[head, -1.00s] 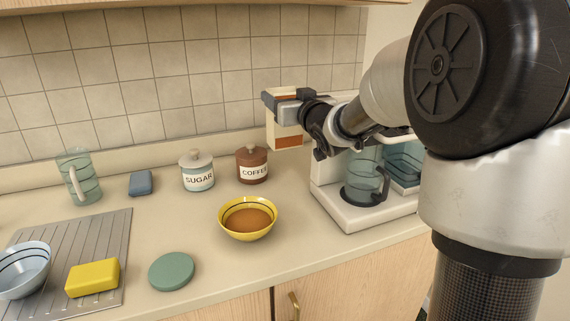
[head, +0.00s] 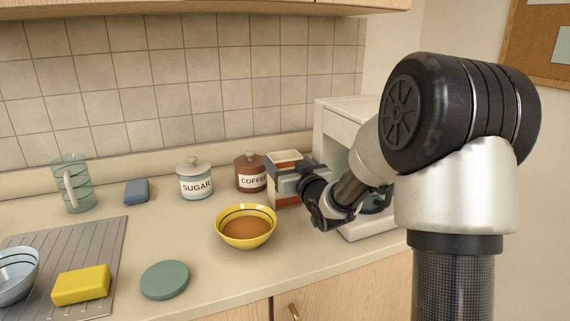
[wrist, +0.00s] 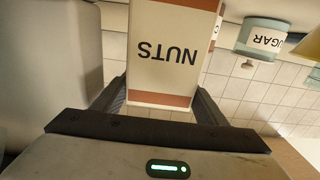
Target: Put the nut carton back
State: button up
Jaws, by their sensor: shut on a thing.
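The nut carton (head: 287,200) is cream with orange-brown bands. It stands about upright at the counter, between the coffee jar and the coffee machine. In the wrist view its front (wrist: 172,45) reads NUTS, upside down in the picture. My gripper (head: 285,183) is shut on the carton from the right, with one dark finger on each side of it in the wrist view (wrist: 162,100). The carton's base is low at the counter, but I cannot tell whether it touches. Part of its right side is hidden by my gripper.
The brown coffee jar (head: 250,172) is close behind-left of the carton, the sugar jar (head: 195,180) farther left. The white coffee machine (head: 338,124) is close on the right. The counter is clear around the green disc (head: 164,280).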

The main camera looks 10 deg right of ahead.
jog(key=shift+r, duration=0.15)
jog(key=shift+f+b, duration=0.3)
jog(key=o, duration=1.6)
jog(key=shift+r, duration=0.1)
jog(key=shift+r+p, duration=0.35)
jog(key=shift+p, duration=0.15)
jog(key=s, duration=0.4)
jog(key=s+d, duration=0.1)
jog(key=s, duration=0.3)
jog(key=s+d, duration=0.1)
jog(key=s, duration=0.3)
jog(key=shift+d+f+p, duration=0.15)
jog(key=shift+p, duration=0.2)
jog(key=shift+w, duration=0.1)
